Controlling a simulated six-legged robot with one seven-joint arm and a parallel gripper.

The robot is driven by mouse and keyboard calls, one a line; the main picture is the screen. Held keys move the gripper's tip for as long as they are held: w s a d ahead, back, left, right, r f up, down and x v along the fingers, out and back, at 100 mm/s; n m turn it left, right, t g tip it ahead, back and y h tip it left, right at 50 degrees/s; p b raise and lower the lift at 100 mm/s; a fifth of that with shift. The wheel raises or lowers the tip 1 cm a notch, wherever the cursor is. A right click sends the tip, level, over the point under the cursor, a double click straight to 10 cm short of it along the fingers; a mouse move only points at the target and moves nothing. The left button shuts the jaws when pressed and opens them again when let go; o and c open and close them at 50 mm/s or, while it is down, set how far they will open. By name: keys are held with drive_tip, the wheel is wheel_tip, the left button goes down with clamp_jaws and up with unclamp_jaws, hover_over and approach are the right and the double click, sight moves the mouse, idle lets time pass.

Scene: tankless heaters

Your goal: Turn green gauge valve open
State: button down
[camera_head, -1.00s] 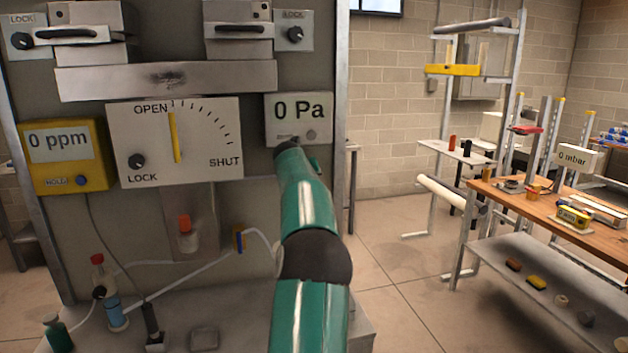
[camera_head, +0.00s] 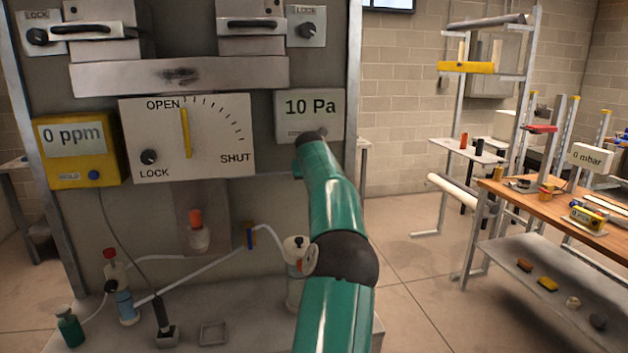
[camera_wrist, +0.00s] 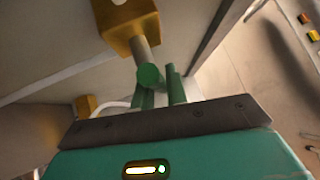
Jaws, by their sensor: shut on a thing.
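The green gauge valve (camera_wrist: 149,75) shows in the wrist view as a round green end on a grey stem, coming out of a yellow block. My gripper (camera_wrist: 160,88) is at this green end, its two narrow green fingers close together and shut on it. The exact contact is partly hidden. In the head view my arm hides the gripper and the valve. The gauge display (camera_head: 309,114) on the panel reads 10 Pa.
A dial plate (camera_head: 212,150) marked OPEN and SHUT has its yellow pointer near OPEN. A yellow meter (camera_head: 80,150) reads 0 ppm. Bottles, including a blue one (camera_head: 123,303), stand on the bench below. A wooden table (camera_head: 545,208) stands at right, with clear floor between.

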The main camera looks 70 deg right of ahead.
drive_tip(key=c, duration=1.4)
unclamp_jaws()
drive_tip(key=v, duration=1.3)
drive_tip(key=shift+a+r, duration=0.25)
drive_tip(key=shift+a, duration=0.05)
drive_tip(key=shift+s, duration=0.1)
